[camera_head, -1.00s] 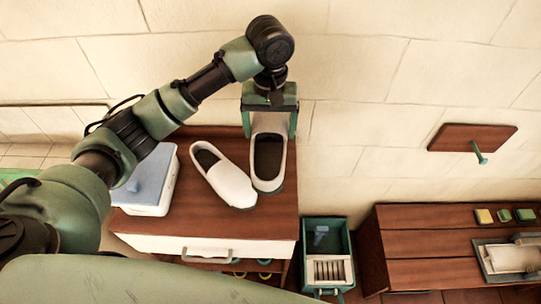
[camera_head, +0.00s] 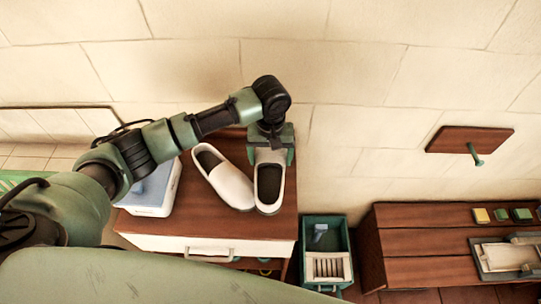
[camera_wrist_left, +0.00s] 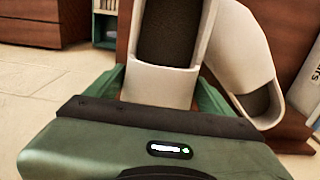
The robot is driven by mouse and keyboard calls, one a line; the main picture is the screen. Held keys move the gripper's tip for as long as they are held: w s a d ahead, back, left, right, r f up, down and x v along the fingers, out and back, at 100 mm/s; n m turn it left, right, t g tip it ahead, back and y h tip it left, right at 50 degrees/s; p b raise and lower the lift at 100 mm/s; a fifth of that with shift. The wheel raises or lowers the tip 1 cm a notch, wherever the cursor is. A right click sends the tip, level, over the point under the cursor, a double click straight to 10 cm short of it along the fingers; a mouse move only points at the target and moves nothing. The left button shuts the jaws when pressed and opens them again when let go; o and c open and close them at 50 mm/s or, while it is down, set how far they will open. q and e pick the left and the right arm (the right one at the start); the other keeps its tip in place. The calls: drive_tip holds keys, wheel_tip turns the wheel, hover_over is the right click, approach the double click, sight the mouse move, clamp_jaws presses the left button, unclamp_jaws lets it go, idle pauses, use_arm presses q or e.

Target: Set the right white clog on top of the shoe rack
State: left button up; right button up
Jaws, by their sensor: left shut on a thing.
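My right gripper is not in view.
A white box with a blue lid (camera_head: 152,196) stands on the left of the rack top. A teal crate (camera_head: 341,222) stands right of the rack, then a wooden bench (camera_head: 415,243) with small blocks and a tray. The wall is close behind; a peg board (camera_head: 470,139) hangs on it.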

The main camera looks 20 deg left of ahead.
sight(271, 153)
use_arm(q)
drive_tip(key=shift+f, duration=0.2)
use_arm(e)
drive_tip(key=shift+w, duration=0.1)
use_arm(q)
drive_tip(key=shift+f, duration=0.4)
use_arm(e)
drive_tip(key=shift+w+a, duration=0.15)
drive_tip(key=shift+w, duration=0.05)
use_arm(q)
drive_tip(key=o, duration=1.8)
drive_tip(key=shift+r, duration=0.1)
drive_tip(key=shift+r, duration=0.25)
wheel_tip(271, 153, up, 12)
drive_tip(key=b, duration=0.3)
drive_tip(key=shift+f+b, duration=0.1)
drive_tip(key=shift+b, duration=0.3)
drive_tip(key=shift+r, duration=0.4)
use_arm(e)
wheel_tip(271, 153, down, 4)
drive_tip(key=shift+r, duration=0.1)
